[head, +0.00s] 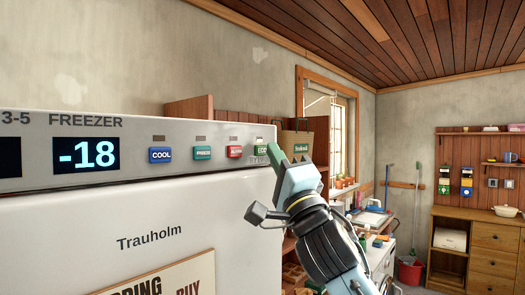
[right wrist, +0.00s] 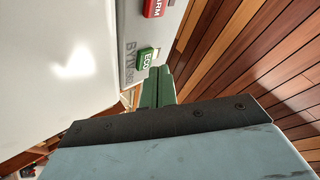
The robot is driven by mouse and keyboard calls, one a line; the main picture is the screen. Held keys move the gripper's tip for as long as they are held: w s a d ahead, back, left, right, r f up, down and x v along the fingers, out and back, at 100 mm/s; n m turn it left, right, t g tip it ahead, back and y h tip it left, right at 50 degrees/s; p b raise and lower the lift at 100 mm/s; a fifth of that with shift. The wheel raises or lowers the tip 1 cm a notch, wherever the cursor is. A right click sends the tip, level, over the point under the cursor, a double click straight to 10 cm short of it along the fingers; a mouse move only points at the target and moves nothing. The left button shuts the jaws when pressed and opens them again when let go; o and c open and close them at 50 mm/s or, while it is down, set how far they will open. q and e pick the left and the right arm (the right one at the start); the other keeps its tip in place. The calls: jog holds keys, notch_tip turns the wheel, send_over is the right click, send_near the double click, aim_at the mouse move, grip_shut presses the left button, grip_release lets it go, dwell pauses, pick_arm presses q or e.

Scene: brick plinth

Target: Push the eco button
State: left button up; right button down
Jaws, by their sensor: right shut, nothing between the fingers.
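The green eco button (head: 262,148) is at the right end of the freezer's top panel, partly hidden by my right gripper in the head view. It also shows in the right wrist view (right wrist: 147,58), lettered ECO. My right gripper (head: 275,152) is shut and empty, its green fingertips right beside the button. In the right wrist view the fingertips (right wrist: 157,76) lie just below and right of the button. I cannot tell whether they touch it. My left gripper is not in view.
The freezer panel (head: 215,133) also carries a blue COOL button (head: 161,155), a teal FREEZE button (head: 202,154) and a red ALARM button (head: 234,152). The display (head: 86,155) reads -18. A wooden shelf and a window stand behind, right of the freezer.

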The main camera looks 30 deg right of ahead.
dwell(0.4)
jog(key=shift+w+a, duration=0.2)
jog(key=shift+w, duration=0.2)
dwell(0.4)
jog(key=shift+s+d, duration=0.2)
jog(key=shift+s, duration=0.25)
jog(key=s, duration=0.1)
jog(key=s+d, duration=0.1)
jog(key=s, duration=0.1)
jog(key=s+d, duration=0.1)
jog(key=s, duration=0.1)
jog(key=shift+s+d, duration=0.15)
jog(key=shift+s, duration=0.1)
dwell(1.6)
